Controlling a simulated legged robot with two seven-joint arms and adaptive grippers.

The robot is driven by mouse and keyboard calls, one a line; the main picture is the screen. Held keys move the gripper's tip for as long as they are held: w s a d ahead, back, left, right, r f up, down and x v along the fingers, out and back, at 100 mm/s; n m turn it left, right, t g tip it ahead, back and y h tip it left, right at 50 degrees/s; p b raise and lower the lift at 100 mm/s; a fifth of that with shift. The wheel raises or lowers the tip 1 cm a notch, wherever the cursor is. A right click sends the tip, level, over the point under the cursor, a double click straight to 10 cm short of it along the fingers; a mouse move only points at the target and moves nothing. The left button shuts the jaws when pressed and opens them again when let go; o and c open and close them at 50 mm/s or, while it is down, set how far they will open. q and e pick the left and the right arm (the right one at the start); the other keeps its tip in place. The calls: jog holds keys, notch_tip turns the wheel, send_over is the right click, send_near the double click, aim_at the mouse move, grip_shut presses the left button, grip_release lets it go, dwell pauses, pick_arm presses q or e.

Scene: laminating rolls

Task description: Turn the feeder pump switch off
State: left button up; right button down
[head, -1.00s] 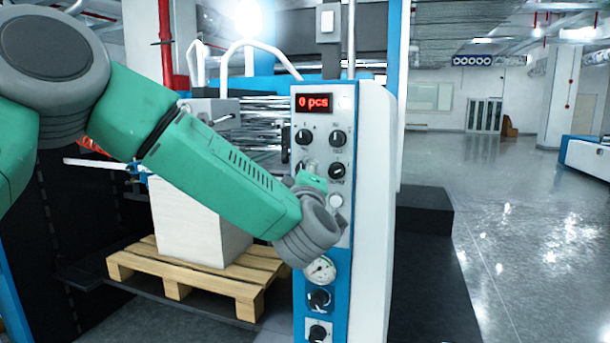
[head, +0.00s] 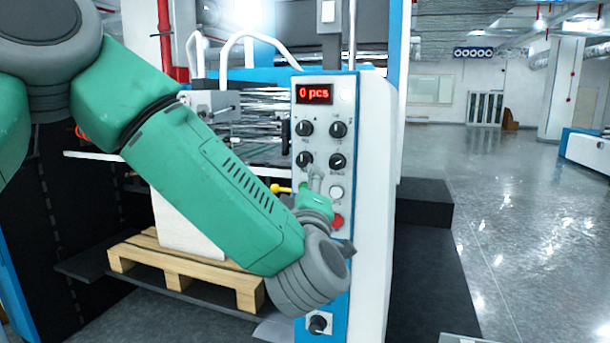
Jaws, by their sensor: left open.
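The control panel (head: 318,115) of the machine faces me, with a red "0 pcs" display (head: 314,93). Below it are two rows of black rotary switches: upper left (head: 304,128), upper right (head: 338,129), lower left (head: 304,159) and lower right (head: 338,161). Another black rotary switch (head: 318,323) sits at the panel's bottom. The labels are too small to read, so I cannot tell which is the feeder pump switch. My left gripper (head: 316,178) is open just below the lower switches, seemingly empty; contact is unclear. My forearm and wrist hide the panel's lower middle. My right gripper is out of view.
A white button (head: 337,192) and a red button (head: 337,220) are right beside my left gripper. A yellow-tipped part (head: 281,188) shows left of it. A wooden pallet (head: 180,272) bearing a white stack stands behind my arm. Open floor (head: 520,220) lies to the right.

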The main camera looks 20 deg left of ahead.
pick_arm(q)
jog(key=shift+v, duration=1.4)
jog(key=shift+f, duration=0.1)
jog(key=s+a+f+m+g+h+b, duration=0.1)
jog(key=s+f+m+g+h, duration=0.15)
jog(key=f, duration=0.85)
jog(key=s+f+m+g+h+b, duration=0.2)
jog(key=f+m, duration=0.2)
jog(key=f, duration=0.8)
jog(key=s+a+f+m+g+h+b, duration=0.1)
jog(key=s+f+m+g+h, duration=0.2)
jog(key=f, duration=0.8)
jog(key=s+a+f+m+g+b, duration=0.1)
jog(key=s+a+f+m+g, duration=0.2)
jog(key=s+f, duration=0.8)
jog(key=s+a+f+m+g+y+b, duration=0.1)
jog(key=s+a+f+m+g, duration=0.3)
jog(key=s, duration=1.3)
jog(key=a+f+g+b, duration=0.1)
jog(key=a+f+g, duration=0.2)
jog(key=f, duration=0.3)
jog(key=shift+f+g, duration=0.4)
jog(key=shift+g, duration=0.05)
jog(key=shift+w+a, duration=0.1)
